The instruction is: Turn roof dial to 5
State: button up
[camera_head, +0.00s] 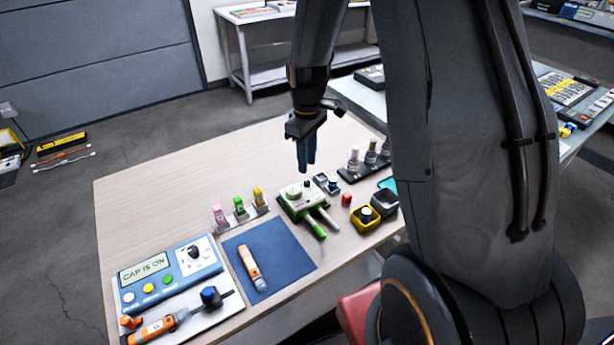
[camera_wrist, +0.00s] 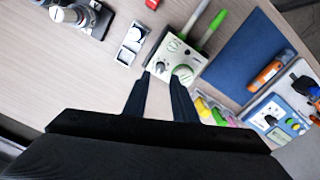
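A white and green box (camera_head: 303,206) stands near the middle of the table, with a pale round dial (camera_head: 293,191) and a dark knob (camera_head: 306,184) on its top. In the wrist view the box (camera_wrist: 176,57) shows the pale dial (camera_wrist: 183,72) at its near edge and the dark knob (camera_wrist: 160,67) to its left. Which one is the roof dial, and its reading, I cannot tell. My gripper (camera_head: 307,162) is above the box, fingers down, apart and empty. In the wrist view my gripper (camera_wrist: 160,82) has its tips just short of the box.
A blue device (camera_head: 170,272) reading "CAP IS ON" stands at front left. An orange tool (camera_head: 252,268) lies on a blue mat (camera_head: 285,260). Coloured bottles (camera_head: 240,206) stand left of the box. A small grey device (camera_head: 327,184), a red cap (camera_head: 346,199) and a yellow cup (camera_head: 366,218) are close right.

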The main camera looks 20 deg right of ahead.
aim_at(307, 182)
jog(key=shift+f+p, duration=0.7)
jog(key=shift+f, duration=2.55)
grip_shut()
jog(key=shift+m, duration=0.3)
